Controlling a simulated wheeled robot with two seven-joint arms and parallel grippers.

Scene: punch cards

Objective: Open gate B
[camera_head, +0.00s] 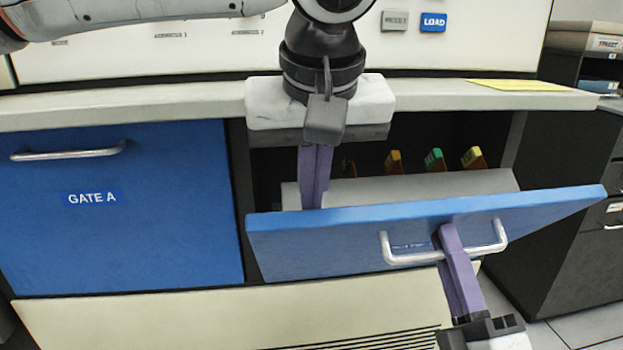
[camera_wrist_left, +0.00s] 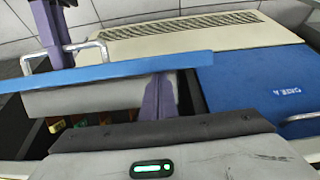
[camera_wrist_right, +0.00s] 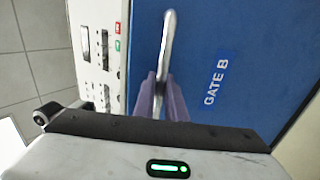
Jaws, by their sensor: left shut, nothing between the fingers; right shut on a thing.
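Gate B (camera_head: 350,233) is a blue panel tilted outward at its top, partly open, with its label readable in the right wrist view (camera_wrist_right: 216,80). My right gripper (camera_head: 446,235) is shut on the silver handle (camera_head: 400,257) of gate B. The handle also shows in the right wrist view (camera_wrist_right: 167,45). My left gripper (camera_head: 313,203) is shut and empty. Its purple fingers point down just behind the top edge of gate B, in the opening; I cannot tell whether they touch the panel. In the left wrist view they stand beside a grey inner part (camera_wrist_left: 100,97).
Gate A (camera_head: 130,225) is closed at the left. Several coloured tabs (camera_head: 434,160) stand inside the opening behind gate B. The pale counter edge (camera_head: 440,100) runs above. A dark cabinet (camera_head: 580,210) stands at the right.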

